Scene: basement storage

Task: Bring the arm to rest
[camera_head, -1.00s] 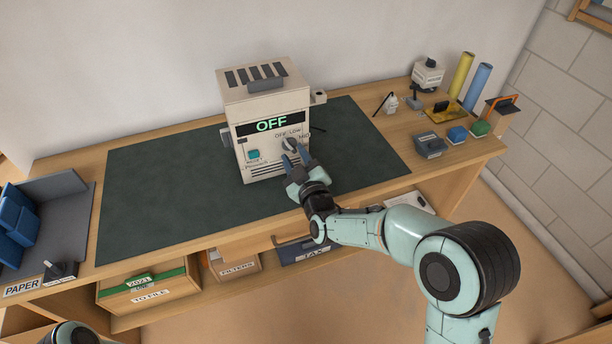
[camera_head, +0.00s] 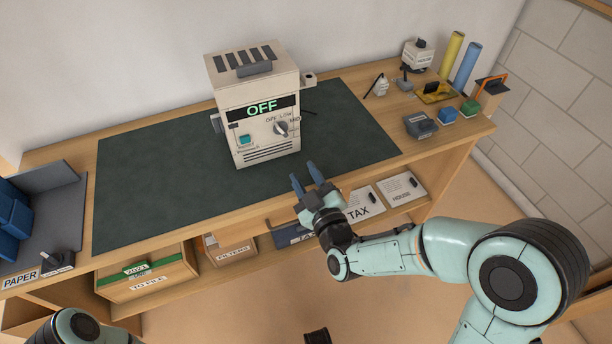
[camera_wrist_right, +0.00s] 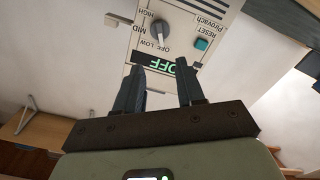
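My right gripper (camera_head: 306,178) is open and empty at the front edge of the workbench, in front of and apart from the cream machine (camera_head: 262,132). The machine stands on the dark mat, and its display reads OFF. Its knob (camera_head: 281,128) is free of my fingers, and a teal reset button (camera_head: 244,140) sits to its left. In the right wrist view both fingers (camera_wrist_right: 160,86) are spread with nothing between them, and the knob (camera_wrist_right: 159,33) shows beyond them. Part of my left arm shows at the bottom left; its gripper is out of view.
The dark mat (camera_head: 140,185) is mostly bare. A grey tray with blue items (camera_head: 60,215) is at the left. Stamps, a yellow roll (camera_head: 452,55) and a blue roll (camera_head: 467,66) stand at the right end. Below are a file box (camera_head: 150,276) and folders (camera_head: 400,189).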

